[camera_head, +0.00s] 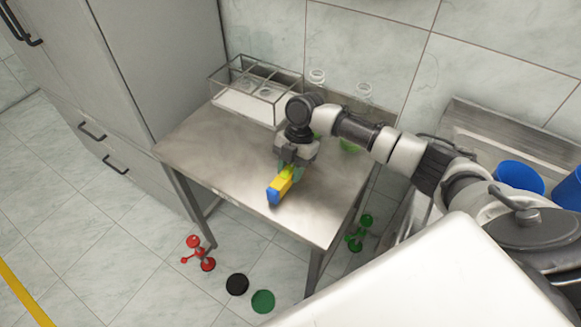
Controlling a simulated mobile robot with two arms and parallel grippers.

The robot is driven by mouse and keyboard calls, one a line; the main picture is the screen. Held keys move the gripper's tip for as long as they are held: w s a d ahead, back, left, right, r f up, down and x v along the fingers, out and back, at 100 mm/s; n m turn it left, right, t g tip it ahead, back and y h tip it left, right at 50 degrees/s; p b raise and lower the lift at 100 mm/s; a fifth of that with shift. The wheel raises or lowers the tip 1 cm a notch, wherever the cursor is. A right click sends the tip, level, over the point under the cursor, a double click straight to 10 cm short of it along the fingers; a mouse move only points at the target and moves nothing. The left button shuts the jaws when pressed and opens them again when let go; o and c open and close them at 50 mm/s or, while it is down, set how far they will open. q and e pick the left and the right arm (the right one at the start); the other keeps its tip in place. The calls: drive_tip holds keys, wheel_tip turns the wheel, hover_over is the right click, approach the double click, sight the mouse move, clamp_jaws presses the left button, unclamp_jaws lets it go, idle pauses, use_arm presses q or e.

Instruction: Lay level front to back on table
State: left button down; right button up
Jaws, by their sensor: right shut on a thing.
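The level (281,186) is a short yellow bar with a blue end and some green near the jaws. My right gripper (289,168) is shut on it from above, over the front half of the metal table (213,144). The blue end points toward the table's front edge, slightly to the left. I cannot tell whether the level touches the tabletop. The jaws hide its far end. My left gripper is not in view.
A clear partitioned box (243,102) stands at the table's back left. Clear bottles (317,78) stand behind my right arm. Blue cups (520,177) are at the right. Red (199,252) and green (359,233) objects and two discs lie on the floor. The table's left side is bare.

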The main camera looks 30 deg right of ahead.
drive_tip(key=shift+f, duration=0.45)
idle(0.4)
drive_tip(key=o, duration=1.1)
drive_tip(key=shift+c, duration=0.2)
wheel_tip(320, 180, up, 5)
drive_tip(key=p, duration=0.4)
drive_tip(key=s+d+r+p, duration=0.6)
drive_tip(key=s+p, duration=0.3)
drive_tip(key=p, duration=0.2)
drive_tip(key=shift+s+d, duration=0.2)
drive_tip(key=shift+s, duration=0.2)
